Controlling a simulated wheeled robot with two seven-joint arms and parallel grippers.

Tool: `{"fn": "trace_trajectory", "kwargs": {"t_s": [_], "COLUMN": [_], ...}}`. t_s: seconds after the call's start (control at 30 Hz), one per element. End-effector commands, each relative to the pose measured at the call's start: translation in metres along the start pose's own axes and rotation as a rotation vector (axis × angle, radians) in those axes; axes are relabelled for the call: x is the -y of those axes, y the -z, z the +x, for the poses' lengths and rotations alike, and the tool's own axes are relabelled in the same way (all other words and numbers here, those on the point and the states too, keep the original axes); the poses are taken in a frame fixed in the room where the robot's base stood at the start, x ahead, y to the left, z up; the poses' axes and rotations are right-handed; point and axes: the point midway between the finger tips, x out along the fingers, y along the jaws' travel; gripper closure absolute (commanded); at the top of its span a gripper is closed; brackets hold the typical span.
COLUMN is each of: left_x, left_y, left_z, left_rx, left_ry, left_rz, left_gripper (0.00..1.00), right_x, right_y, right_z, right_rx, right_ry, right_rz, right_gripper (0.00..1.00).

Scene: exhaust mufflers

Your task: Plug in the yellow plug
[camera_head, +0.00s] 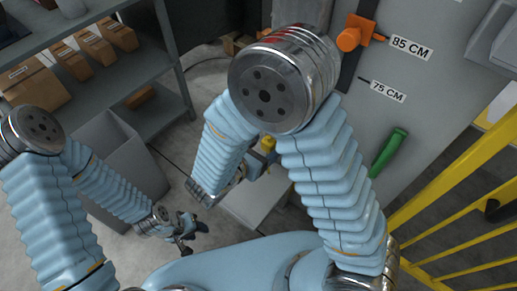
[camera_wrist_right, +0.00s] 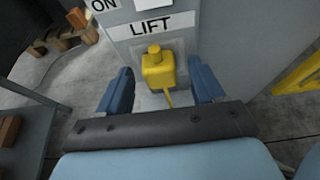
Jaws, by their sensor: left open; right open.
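The yellow plug (camera_wrist_right: 158,72) sits in front of the grey panel below the "LIFT" label in the right wrist view, with a yellow cord running down from it. Whether it is seated in a socket cannot be told. My right gripper (camera_wrist_right: 160,88) is open, its two blue fingers standing on either side of the plug, apart from it. In the head view a small yellow part of the plug (camera_head: 268,143) shows beside my right gripper (camera_head: 257,160), mostly hidden by my arm. My left gripper (camera_head: 190,228) is open and empty above the floor at the lower left.
A grey cabinet (camera_head: 425,130) carries an orange knob (camera_head: 349,39), a green handle (camera_head: 389,152) and height labels. A yellow railing (camera_head: 450,210) stands at the right. Shelves with cardboard boxes (camera_head: 32,84) and a grey bin (camera_head: 112,150) are at the left.

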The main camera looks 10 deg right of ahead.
Motion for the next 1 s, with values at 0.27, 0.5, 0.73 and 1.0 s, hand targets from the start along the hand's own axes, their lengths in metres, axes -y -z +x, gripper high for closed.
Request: {"fn": "trace_trajectory", "kwargs": {"t_s": [0.27, 0.5, 0.73, 1.0], "left_x": [0.000, -0.001, -0.002, -0.002], "left_y": [0.000, 0.000, -0.001, -0.001], "left_z": [-0.001, -0.002, -0.003, -0.003], "left_rx": [0.000, 0.001, 0.001, 0.001], "left_ry": [0.000, -0.001, -0.001, -0.001], "left_rz": [0.000, 0.001, 0.001, 0.001], "left_gripper": [0.57, 0.57, 0.57, 0.57], "right_x": [-0.001, -0.001, -0.001, 0.000], "right_y": [0.000, 0.000, 0.000, 0.000], "right_z": [-0.039, -0.094, -0.129, -0.138], "right_rx": [0.001, -0.001, 0.000, 0.000], "right_ry": [-0.005, -0.005, -0.002, 0.000], "right_rz": [0.001, 0.000, 0.000, 0.000], "right_gripper": [0.33, 0.33, 0.33, 0.33]}}
